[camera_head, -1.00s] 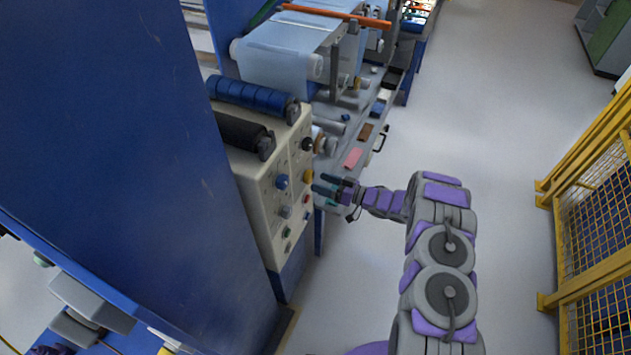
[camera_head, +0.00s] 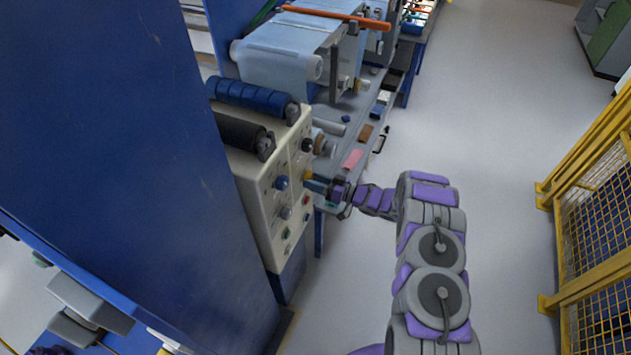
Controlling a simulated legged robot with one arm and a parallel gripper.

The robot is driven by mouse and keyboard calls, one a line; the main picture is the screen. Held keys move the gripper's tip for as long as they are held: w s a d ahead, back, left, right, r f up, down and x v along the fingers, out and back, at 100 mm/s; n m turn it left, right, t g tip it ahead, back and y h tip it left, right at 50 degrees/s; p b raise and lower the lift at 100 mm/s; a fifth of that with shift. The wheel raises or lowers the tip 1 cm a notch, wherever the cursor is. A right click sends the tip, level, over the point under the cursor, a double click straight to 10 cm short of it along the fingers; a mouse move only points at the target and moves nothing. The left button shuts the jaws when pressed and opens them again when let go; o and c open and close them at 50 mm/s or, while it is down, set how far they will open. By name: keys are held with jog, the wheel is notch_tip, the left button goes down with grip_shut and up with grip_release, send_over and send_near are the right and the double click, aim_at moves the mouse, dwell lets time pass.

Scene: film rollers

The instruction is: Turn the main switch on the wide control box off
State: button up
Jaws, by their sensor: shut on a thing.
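The beige control box (camera_head: 260,200) stands left of centre, its panel of knobs and buttons facing right. A yellow knob (camera_head: 307,176) sticks out at the panel's right edge, below a black knob (camera_head: 307,145). A blue knob (camera_head: 281,183) sits to its left.
A red button (camera_head: 306,200) and a green button (camera_head: 286,233) sit lower on the panel. Blue and black rollers lie on top of the box. A grey work table (camera_head: 345,125) holds small items behind. A yellow fence (camera_head: 580,200) stands right, with clear floor between.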

jog(key=c, duration=0.3)
jog(key=shift+w, duration=0.1)
jog(key=n, duration=0.3)
jog(key=shift+d+p, duration=0.1)
jog(key=shift+p, duration=0.3)
jog(key=n, duration=0.3)
jog(key=shift+w+n, duration=0.15)
jog(key=shift+n, duration=0.15)
jog(key=n+b, duration=0.1)
jog(key=n, duration=0.2)
jog(key=shift+n, duration=0.3)
jog(key=shift+n+b, duration=0.65)
jog(key=shift+n, duration=1.35)
